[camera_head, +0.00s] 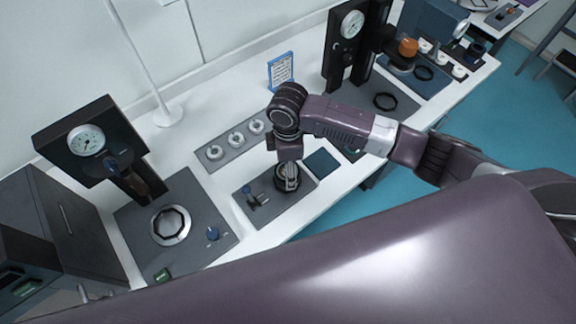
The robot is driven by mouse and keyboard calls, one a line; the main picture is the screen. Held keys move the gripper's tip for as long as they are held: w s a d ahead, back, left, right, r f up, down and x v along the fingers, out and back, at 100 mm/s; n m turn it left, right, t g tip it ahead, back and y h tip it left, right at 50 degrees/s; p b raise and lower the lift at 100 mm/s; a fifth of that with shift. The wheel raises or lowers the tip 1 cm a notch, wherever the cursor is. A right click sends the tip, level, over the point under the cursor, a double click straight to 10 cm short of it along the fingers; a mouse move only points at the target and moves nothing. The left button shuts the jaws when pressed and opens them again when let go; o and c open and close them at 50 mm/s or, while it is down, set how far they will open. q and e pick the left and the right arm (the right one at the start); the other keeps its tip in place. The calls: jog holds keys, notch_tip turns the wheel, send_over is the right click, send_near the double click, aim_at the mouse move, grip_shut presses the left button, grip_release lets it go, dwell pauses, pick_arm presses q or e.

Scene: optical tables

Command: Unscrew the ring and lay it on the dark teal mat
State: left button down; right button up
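The dark teal mat (322,163) is a small empty square on the white table, just right of a grey plate. A dark round fixture (279,186) stands on that plate, and the ring appears to be at its top, mostly hidden by my gripper. My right gripper (291,184) points down directly over this fixture, with its fingers at or around the top. Whether the fingers are closed on the ring is too small to tell. My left gripper is not in view.
A grey tray (233,145) with several white rings lies behind. A gauge stand (90,142) is at left, another gauge (351,24) at the back. A blue-framed card (281,71) stands near the wall.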

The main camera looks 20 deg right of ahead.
jog(key=c, duration=1.2)
jog(key=shift+o, duration=0.2)
jog(key=n, duration=0.7)
jog(key=shift+n, duration=0.3)
jog(key=shift+r, duration=2.55)
